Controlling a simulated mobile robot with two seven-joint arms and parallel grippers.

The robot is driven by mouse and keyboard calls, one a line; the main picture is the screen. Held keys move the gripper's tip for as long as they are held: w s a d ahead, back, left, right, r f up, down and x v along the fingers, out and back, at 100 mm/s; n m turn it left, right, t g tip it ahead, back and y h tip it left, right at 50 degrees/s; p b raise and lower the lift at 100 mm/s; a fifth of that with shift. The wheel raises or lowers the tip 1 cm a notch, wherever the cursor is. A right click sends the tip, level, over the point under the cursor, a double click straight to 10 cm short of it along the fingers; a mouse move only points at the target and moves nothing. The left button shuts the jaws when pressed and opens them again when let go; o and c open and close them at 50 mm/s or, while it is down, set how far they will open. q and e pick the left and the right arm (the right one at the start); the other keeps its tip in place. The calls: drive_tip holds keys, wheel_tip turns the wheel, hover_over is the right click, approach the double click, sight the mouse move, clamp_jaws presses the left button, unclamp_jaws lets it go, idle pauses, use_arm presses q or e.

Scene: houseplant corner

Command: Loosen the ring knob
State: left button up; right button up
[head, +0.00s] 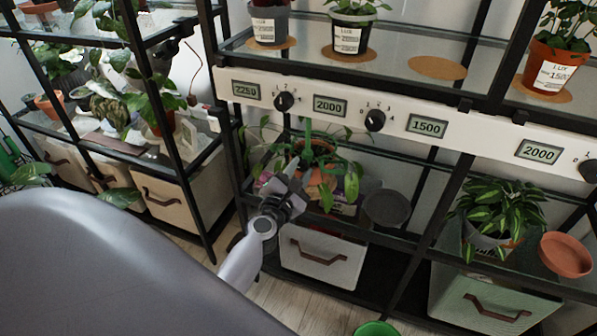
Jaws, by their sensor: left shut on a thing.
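My left gripper (287,184) reaches up from below to the middle shelf, in front of a leafy plant in a terracotta pot (318,172). Its jaws are shut on a small part at the near side of this plant, taken to be the ring knob. The fingers and leaves hide the knob, so its shape and setting cannot be made out. A green upright stake (307,138) stands among the leaves. My right gripper is not in view.
A white panel with displays and black dials (375,120) runs just above the plant. A dark saucer (386,208) sits right of the pot. Black rack posts (229,150) stand close to the left. A striped-leaf plant (497,207) and a terracotta saucer (566,254) are farther right.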

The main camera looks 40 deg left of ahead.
use_arm(q)
drive_tip(key=o, duration=1.1)
drive_tip(key=shift+c, duration=0.2)
